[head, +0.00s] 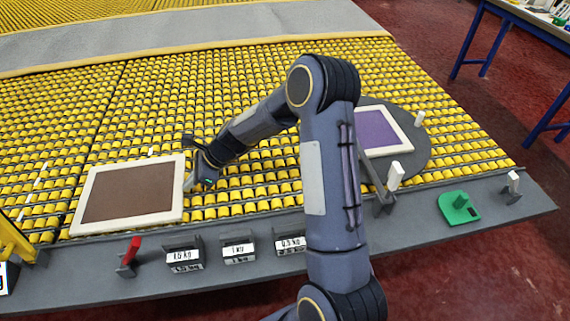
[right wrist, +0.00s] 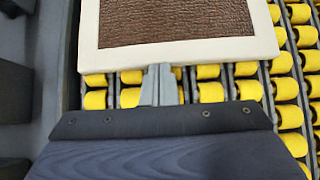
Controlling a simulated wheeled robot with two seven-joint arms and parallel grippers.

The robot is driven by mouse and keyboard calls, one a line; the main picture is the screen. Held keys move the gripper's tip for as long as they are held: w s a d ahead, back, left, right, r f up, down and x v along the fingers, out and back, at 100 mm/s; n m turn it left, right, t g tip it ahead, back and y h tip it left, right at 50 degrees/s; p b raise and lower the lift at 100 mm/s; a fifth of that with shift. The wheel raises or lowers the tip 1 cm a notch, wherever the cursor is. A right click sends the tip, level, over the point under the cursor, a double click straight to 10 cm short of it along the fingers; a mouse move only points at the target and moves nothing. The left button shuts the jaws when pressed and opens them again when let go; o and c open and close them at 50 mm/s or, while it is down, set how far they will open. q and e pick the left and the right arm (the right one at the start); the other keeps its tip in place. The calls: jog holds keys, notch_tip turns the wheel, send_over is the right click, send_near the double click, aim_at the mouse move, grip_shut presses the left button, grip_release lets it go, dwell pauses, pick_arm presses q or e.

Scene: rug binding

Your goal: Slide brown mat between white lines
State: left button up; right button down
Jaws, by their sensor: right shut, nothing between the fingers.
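The brown mat (head: 133,191) has a white border and lies flat on the yellow roller table at the left front. White line marks (head: 41,178) show on the rollers to its left, and another short white mark shows behind it. My right gripper (head: 189,184) is shut and empty, low over the rollers at the mat's right edge. In the right wrist view, the shut fingertips (right wrist: 160,72) are at the white border of the mat (right wrist: 175,22); they look to touch or nearly touch it. My left gripper is not in view.
A purple mat (head: 378,132) with a white border lies on a dark round plate (head: 418,158) at the right, partly behind my arm. A red lever (head: 130,252), weight-labelled blocks (head: 238,246) and a green piece (head: 458,207) stand along the grey front edge. Rollers behind the brown mat are clear.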

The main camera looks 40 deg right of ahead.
aim_at(133, 195)
jog(key=w+a+p, duration=0.1)
jog(key=w+a, duration=0.1)
jog(key=a, duration=0.2)
jog(key=w+a+p, duration=0.1)
jog(key=w+a, duration=0.2)
jog(key=a, duration=0.1)
jog(key=w+a+p, duration=0.2)
jog(key=a, duration=0.2)
jog(key=shift+w+a, duration=0.4)
